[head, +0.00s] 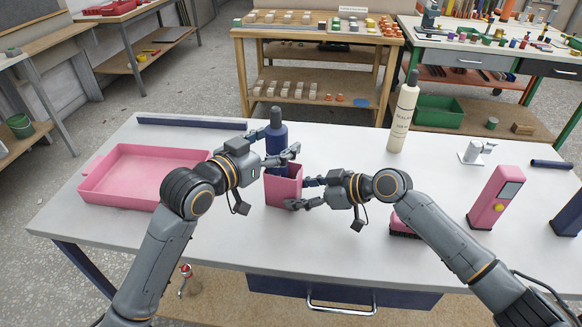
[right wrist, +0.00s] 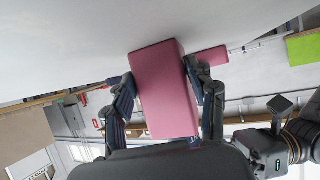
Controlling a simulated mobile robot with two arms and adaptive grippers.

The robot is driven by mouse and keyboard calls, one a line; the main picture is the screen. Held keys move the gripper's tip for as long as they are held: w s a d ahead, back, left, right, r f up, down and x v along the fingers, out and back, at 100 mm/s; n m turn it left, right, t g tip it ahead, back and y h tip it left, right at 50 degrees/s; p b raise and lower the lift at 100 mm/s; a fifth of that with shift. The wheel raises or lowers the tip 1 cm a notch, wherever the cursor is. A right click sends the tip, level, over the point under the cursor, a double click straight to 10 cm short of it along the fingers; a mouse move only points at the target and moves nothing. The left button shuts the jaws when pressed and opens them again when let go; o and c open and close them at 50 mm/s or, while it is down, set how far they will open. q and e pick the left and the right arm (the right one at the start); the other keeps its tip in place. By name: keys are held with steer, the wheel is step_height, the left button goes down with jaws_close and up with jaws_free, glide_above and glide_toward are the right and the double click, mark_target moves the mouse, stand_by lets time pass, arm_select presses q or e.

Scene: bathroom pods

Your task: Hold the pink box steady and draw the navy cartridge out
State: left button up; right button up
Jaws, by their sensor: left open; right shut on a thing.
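The pink box (head: 284,189) stands upright on the table in the head view. My right gripper (head: 300,193) is shut on it from the right, and in the right wrist view the box (right wrist: 165,90) sits between the two fingers. The navy cartridge (head: 276,132), bottle-shaped with a dark cap, rises above the box. Its lower part is hidden by my left gripper and the box wall, so I cannot tell how deep it sits. My left gripper (head: 280,147) is open, its fingers beside the cartridge just above the box's rim.
A pink tray (head: 130,201) lies at the left. A cream bottle (head: 403,115) stands at the back right. A pink device (head: 494,198) and a white dispenser fitting (head: 476,154) are farther right. A pink brush-like thing (head: 401,227) lies near my right arm.

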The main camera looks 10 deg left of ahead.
mark_target(272, 110)
steer(key=shift+f, duration=0.1)
arm_select(q)
steer(key=shift+r, duration=0.1)
steer(key=c, duration=1.3)
steer(key=shift+r, duration=6.3)
steer(key=shift+a, duration=0.1)
steer(key=a, duration=1)
arm_select(e)
steer(key=o, duration=1)
